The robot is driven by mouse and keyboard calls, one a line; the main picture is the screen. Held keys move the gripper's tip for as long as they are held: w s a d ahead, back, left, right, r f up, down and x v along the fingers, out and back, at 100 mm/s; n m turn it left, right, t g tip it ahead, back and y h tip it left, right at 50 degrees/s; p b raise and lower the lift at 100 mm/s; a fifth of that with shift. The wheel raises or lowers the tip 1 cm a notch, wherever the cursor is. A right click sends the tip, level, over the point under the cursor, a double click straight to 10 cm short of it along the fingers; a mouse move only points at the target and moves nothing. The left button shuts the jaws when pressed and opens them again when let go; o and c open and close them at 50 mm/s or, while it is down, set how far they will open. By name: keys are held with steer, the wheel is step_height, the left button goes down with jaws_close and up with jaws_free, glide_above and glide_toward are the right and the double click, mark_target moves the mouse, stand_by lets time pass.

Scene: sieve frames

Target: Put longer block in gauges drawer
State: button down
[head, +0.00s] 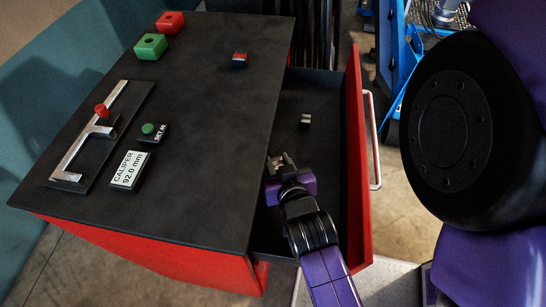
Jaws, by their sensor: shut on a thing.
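The drawer (358,190) is pulled open at the right side of the red cabinet, with a red front and a dark inside. My gripper (280,163) is over the drawer's near part, close to the cabinet top's right edge. It is shut on a small grey metallic block, mostly hidden by the fingers. A small block (239,60) with a red top and a metal side rests on the cabinet top. A small pale block with a dark band (305,119) lies inside the drawer, apart from my gripper. I cannot tell which block is longer.
The dark cabinet top (205,130) holds a caliper (75,160) on a dark base, a display reading "CALIPER 92.0 mm" (129,170), a green "SET 48" button (150,130), and green (150,46) and red (170,22) boxes. The drawer's handle (374,140) sticks out right.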

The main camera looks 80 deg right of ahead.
steer(key=p+x, duration=0.1)
steer(key=x, duration=0.4)
steer(key=shift+w+d+f, duration=0.1)
steer(key=shift+w+d, duration=0.1)
steer(key=shift+d, duration=0.15)
steer(key=shift+f, duration=2.3)
steer(key=c, duration=1.1)
jaws_free()
steer(key=shift+f, duration=0.1)
steer(key=shift+b+v, duration=0.5)
steer(key=shift+v, duration=3.3)
